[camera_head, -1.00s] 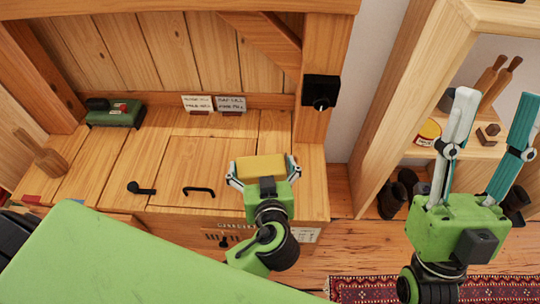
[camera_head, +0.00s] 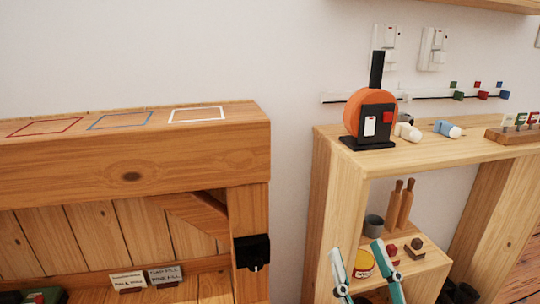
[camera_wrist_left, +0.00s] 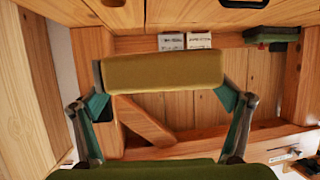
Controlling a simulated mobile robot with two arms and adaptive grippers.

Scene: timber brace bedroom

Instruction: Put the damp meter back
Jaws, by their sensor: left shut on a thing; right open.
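A yellow-brown block-shaped thing, perhaps the damp meter (camera_wrist_left: 163,72), is held crosswise in my left gripper (camera_wrist_left: 162,85) in the left wrist view. The fingers press on its two ends, and it is clear of the timber behind it. Its face and markings are not visible. My left gripper is outside the head view. My right gripper (camera_head: 357,250) is open and empty at the bottom of the head view, in front of the shelf unit. The timber beam top carries a red outline (camera_head: 45,127), a blue outline (camera_head: 120,120) and a white outline (camera_head: 197,114), all empty.
An orange and black device (camera_head: 372,112) stands on the shelf unit's top (camera_head: 440,150), near small white and blue items. A black box (camera_head: 252,251) is fixed to the post. Two label cards (camera_head: 145,279) stand below the beam. The beam top is clear.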

